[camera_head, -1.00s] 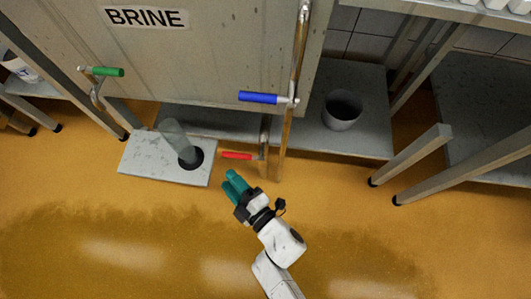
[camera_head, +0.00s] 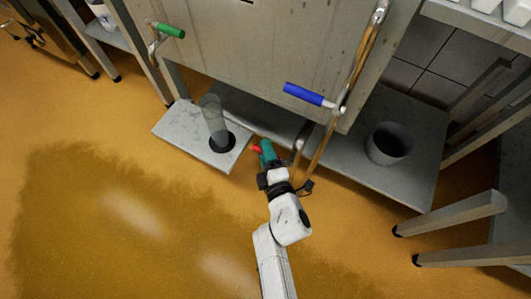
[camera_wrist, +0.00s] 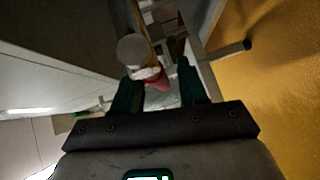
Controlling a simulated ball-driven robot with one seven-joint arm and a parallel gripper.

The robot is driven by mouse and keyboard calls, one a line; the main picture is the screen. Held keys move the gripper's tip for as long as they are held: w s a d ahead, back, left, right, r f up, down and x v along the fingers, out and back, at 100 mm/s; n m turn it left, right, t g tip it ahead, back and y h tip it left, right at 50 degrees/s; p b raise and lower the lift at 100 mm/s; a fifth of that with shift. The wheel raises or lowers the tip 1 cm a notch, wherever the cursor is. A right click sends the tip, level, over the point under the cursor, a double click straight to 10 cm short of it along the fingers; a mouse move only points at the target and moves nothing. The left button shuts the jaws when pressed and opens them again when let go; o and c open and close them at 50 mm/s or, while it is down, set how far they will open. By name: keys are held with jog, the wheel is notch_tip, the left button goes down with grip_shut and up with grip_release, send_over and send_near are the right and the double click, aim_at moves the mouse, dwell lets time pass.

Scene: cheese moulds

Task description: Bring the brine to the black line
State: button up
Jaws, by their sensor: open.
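The grey metal brine tank (camera_head: 245,55) fills the top of the head view. It has a green handle (camera_head: 169,30), a blue handle (camera_head: 304,94) and, low down, a red handle (camera_head: 255,149). A clear cylinder (camera_head: 211,112) stands over a dark round spot on a grey slab (camera_head: 180,137). I cannot make out a black line or a liquid level. My gripper (camera_head: 267,152) is open at the red handle and partly hides it. In the wrist view, the red handle (camera_wrist: 155,80) shows between my teal fingers; I cannot tell whether they touch it.
A grey bucket (camera_head: 389,144) stands on the low shelf (camera_head: 400,185) right of the tank's pipe (camera_head: 335,120). Table legs (camera_head: 450,212) stick out at the right. The yellow floor (camera_head: 110,220) at front left is clear, with a darker wet-looking patch.

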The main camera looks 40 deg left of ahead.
jog(key=shift+w+a, duration=0.1)
jog(key=shift+a, duration=0.15)
jog(key=shift+c, duration=0.3)
grip_shut()
